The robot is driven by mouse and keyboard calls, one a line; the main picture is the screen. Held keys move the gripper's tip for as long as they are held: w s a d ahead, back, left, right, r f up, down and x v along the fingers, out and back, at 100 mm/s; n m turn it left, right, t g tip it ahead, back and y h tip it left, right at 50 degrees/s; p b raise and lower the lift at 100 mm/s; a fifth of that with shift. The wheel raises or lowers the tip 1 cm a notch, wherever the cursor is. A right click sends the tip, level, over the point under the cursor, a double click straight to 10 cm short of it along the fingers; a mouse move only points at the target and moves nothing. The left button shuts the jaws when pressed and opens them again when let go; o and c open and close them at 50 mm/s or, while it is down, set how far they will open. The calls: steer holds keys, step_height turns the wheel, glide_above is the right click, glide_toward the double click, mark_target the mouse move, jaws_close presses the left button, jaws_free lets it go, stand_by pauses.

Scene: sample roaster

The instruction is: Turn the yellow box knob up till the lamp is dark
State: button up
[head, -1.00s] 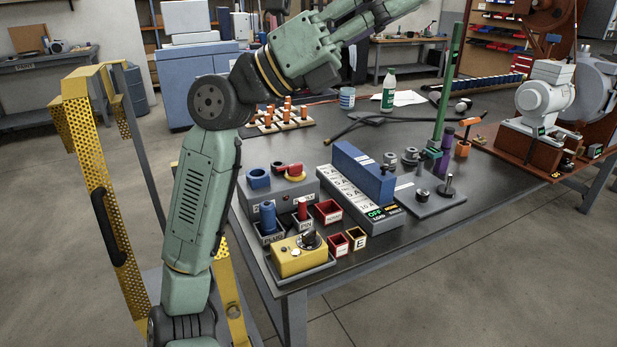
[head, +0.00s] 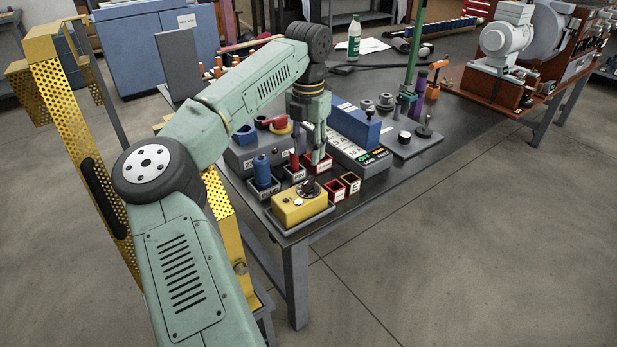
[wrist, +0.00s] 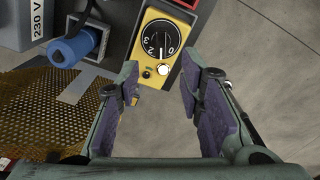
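The yellow box (head: 299,208) stands in a grey tray at the near corner of the table. Its black knob (head: 307,188) is on top; in the wrist view the knob (wrist: 160,38) sits on a dial with numerals, with a white mark on it. A small round lamp (wrist: 163,70) on the box looks pale and bright in the wrist view. My gripper (head: 308,158) points down over the small bins just behind the box. In the wrist view my gripper (wrist: 160,72) is open and empty, its purple-padded fingers apart, not touching the knob.
A blue plug (head: 262,171) stands left of the box, and small red-rimmed bins (head: 344,184) sit to its right. A long blue block (head: 354,125) lies behind them. Open floor lies beyond the table's front edge.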

mark_target(309, 180)
step_height(309, 180, down, 9)
steer(key=shift+d+f+p, duration=0.1)
steer(key=shift+f+p, duration=0.05)
steer(key=shift+p, duration=0.45)
jaws_close()
